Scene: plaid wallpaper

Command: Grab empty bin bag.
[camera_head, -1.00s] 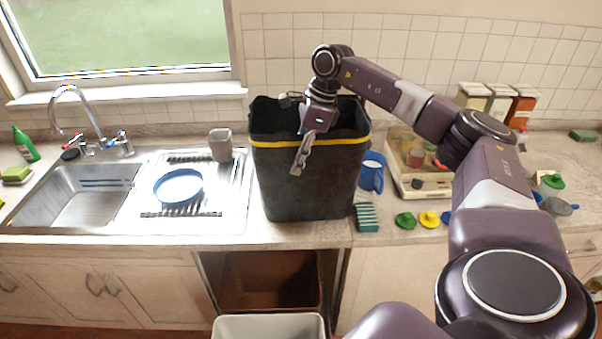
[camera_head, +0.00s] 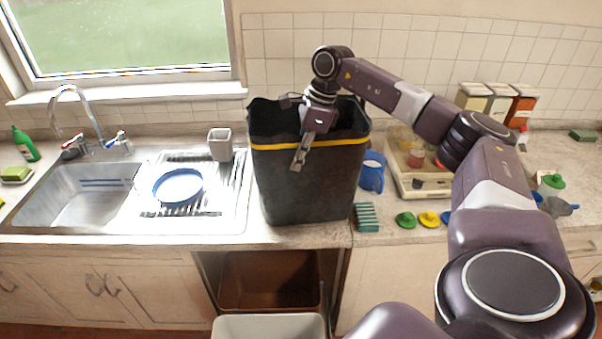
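A black bin bag (camera_head: 308,186) with a yellow band near its top stands upright and open-mouthed on the counter, right of the sink. My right gripper (camera_head: 297,164) points down at the bag's front rim, by the yellow band. Its fingers look close together over the front wall; I cannot tell whether the bag's edge is between them. The inside of the bag is mostly hidden by the gripper and the front wall. My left gripper is not in view.
A grey cup (camera_head: 220,145) and blue plate (camera_head: 178,187) are on the drainer at left. A blue mug (camera_head: 372,171), sponge (camera_head: 366,217) and green lid (camera_head: 405,219) are close at right. Below, a brown bin (camera_head: 268,282) and a white bin (camera_head: 268,327) stand in the open cupboard area.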

